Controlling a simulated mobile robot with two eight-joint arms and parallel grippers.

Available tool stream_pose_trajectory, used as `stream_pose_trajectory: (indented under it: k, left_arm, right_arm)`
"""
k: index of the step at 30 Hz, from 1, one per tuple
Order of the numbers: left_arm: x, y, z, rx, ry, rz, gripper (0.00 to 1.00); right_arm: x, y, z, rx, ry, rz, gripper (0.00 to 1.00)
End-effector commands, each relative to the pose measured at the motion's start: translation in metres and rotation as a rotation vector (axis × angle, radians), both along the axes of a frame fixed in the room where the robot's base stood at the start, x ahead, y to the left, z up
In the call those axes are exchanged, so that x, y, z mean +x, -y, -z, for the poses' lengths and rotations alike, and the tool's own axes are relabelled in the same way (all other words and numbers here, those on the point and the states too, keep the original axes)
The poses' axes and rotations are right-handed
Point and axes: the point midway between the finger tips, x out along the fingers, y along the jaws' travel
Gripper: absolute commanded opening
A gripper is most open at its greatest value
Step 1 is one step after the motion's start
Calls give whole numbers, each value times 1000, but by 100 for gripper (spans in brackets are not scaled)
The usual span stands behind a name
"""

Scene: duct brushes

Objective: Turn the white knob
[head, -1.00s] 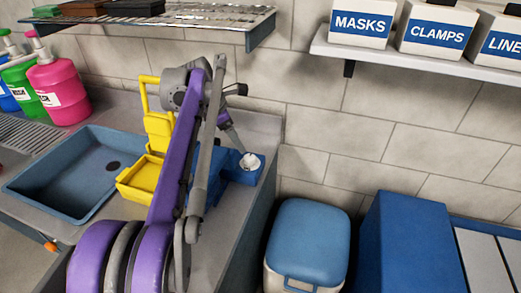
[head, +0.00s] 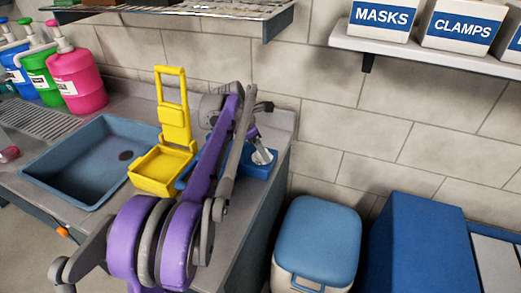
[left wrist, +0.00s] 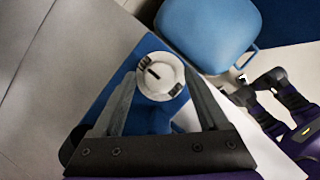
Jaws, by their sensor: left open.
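The white knob (head: 263,157) sits on a blue block (head: 258,171) at the back right of the counter. In the left wrist view the white knob (left wrist: 158,77) is round, with a dark slot and dark marks near its rim. My left gripper (head: 256,143) is at the knob, partly hidden behind my purple arm. In the left wrist view its open fingers (left wrist: 160,72) lie on either side of the knob. I cannot tell whether they touch it. My right gripper is not clearly seen.
A yellow folding-handled tray (head: 155,172) stands left of my arm, beside the blue sink (head: 70,165). Pump bottles (head: 77,82) stand at the back left. A blue-lidded bin (head: 318,235) is right of the counter. Shelves (head: 430,62) hang above.

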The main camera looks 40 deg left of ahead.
Motion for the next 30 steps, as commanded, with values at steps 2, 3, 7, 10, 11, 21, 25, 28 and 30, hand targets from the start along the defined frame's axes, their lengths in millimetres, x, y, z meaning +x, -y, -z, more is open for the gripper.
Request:
stream_pose_trajectory:
  k: [2, 3, 7, 10, 11, 21, 25, 28, 30]
  left_arm:
    - [0, 0, 0, 0, 0, 0, 76]
    - [0, 0, 0, 0, 0, 0, 76]
    - [0, 0, 0, 0, 0, 0, 68]
    - [0, 0, 0, 0, 0, 0, 50]
    - [0, 0, 0, 0, 0, 0, 44]
    - [0, 0, 0, 0, 0, 0, 0]
    - [0, 0, -1, 1, 0, 9, 0]
    - [0, -1, -1, 0, 0, 30, 0]
    - [0, -1, -2, 0, 1, 56, 0]
  right_arm:
    - [0, 0, 0, 0, 0, 0, 100]
    - [0, 0, 0, 0, 0, 0, 100]
    - [0, 0, 0, 0, 0, 0, 100]
    - [0, 0, 0, 0, 0, 0, 100]
    - [0, 0, 0, 0, 0, 0, 100]
    - [0, 0, 0, 0, 0, 0, 100]
    - [0, 0, -1, 0, 0, 0, 100]
    - [0, 0, -4, 0, 1, 0, 100]
    - [0, 0, -6, 0, 2, 0, 100]
